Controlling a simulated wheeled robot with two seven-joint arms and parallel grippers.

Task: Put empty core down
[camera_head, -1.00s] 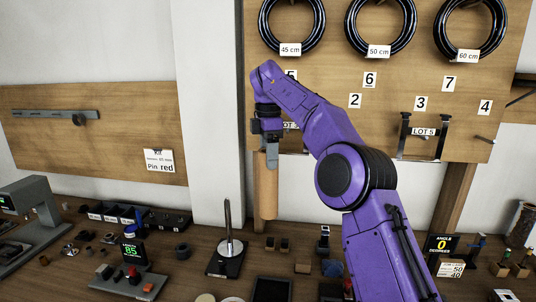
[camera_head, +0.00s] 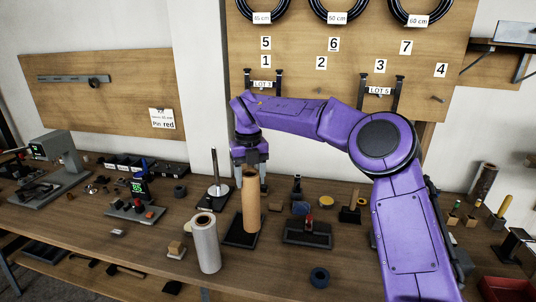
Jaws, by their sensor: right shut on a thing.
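The empty core, a brown cardboard tube (camera_head: 251,203), stands upright below my right gripper (camera_head: 251,172). The right gripper points down and is shut on the top part of the core. The core's lower end is at a dark square base (camera_head: 240,238) on the workbench; I cannot tell whether it touches it. My left gripper is not in view.
A grey-white roll (camera_head: 206,243) stands close to the left of the core. A metal spindle on a dark base (camera_head: 214,175) is behind it. A dark stand with a red part (camera_head: 308,232) lies to the right. The bench's front edge is clear around the dark ring (camera_head: 320,277).

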